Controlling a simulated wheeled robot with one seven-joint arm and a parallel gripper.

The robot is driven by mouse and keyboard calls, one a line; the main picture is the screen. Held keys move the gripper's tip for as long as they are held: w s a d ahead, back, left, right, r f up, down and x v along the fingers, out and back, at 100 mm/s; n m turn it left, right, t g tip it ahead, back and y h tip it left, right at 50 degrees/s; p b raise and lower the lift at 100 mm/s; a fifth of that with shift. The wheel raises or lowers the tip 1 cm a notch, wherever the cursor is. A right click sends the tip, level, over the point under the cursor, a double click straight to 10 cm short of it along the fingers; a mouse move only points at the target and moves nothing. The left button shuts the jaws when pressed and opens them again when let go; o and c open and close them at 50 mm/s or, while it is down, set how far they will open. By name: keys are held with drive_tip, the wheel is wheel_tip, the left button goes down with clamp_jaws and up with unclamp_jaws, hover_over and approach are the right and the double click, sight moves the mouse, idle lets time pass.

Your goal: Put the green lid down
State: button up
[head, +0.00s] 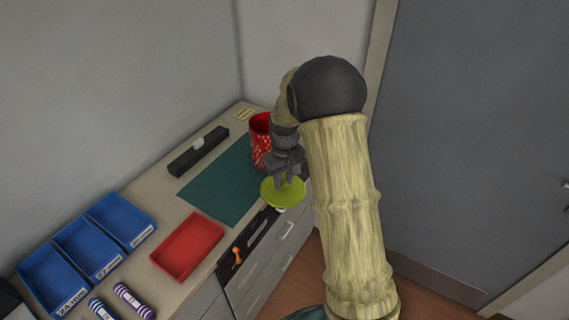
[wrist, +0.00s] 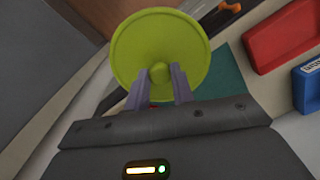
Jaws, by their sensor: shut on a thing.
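The green lid (head: 284,193) is a round yellow-green disc with a small knob in its middle. My gripper (head: 289,180) is shut on the lid's knob and holds it near the front edge of the counter, beside the dark green mat (head: 222,186). In the wrist view the lid (wrist: 150,40) faces the camera and its knob sits between the two grey fingers (wrist: 160,78) of my gripper. A red patterned canister (head: 261,140) stands behind my gripper, partly hidden by it.
A shallow red tray (head: 188,246) and blue bins (head: 85,245) stand to the left on the counter. A black holder (head: 198,152) lies at the back. Two striped cylinders (head: 134,301) lie at the lower left. An orange-handled thing (head: 237,255) is at the front edge. Much of the mat is clear.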

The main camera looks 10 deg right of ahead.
drive_tip(key=s+f+m, duration=0.1)
drive_tip(key=s+f, duration=0.2)
drive_tip(key=f, duration=0.7)
drive_tip(key=s+f+m, duration=0.2)
drive_tip(key=s+f, duration=0.2)
drive_tip(key=f, duration=0.5)
drive_tip(key=shift+d+f+m, duration=0.3)
drive_tip(key=shift+f, duration=0.05)
